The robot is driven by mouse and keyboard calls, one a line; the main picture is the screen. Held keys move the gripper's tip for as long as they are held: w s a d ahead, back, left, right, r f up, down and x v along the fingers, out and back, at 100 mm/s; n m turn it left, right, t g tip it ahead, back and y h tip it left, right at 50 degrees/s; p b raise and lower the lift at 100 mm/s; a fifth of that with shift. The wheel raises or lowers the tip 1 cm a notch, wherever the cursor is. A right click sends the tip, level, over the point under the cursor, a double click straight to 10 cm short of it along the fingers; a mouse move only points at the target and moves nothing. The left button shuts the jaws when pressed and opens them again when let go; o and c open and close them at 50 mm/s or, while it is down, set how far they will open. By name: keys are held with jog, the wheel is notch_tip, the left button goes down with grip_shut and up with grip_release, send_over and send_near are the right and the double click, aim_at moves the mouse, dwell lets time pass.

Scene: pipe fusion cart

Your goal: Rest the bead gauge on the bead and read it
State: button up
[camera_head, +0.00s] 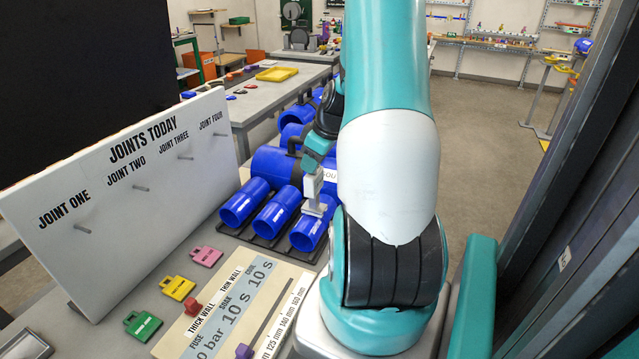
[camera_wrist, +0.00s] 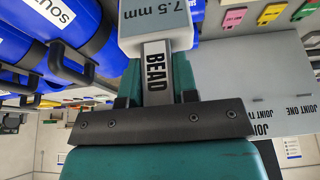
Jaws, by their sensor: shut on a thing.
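My gripper (camera_head: 313,168) is shut on the bead gauge (camera_head: 312,190), a pale grey block with a stem. In the wrist view the gauge (camera_wrist: 157,32) reads "7.5 mm" on its wide end and "BEAD" on its stem, which sits between my fingers (camera_wrist: 157,95). In the camera_head view its wide end is at the top of the rightmost short blue pipe (camera_head: 308,233). I cannot tell whether it touches the pipe. No bead can be made out there; the gauge and my arm hide part of that pipe.
Two more short blue pipes (camera_head: 243,202) (camera_head: 277,213) lie to the left in a dark rack. Larger blue pipes with black handles stand behind. A white "JOINTS TODAY" board (camera_head: 120,190) with pegs stands left. Pink (camera_head: 206,256), yellow (camera_head: 178,288) and green (camera_head: 142,326) tags lie before it.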

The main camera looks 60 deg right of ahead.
jog(key=shift+r+p, duration=2.1)
jog(key=shift+r, duration=1.15)
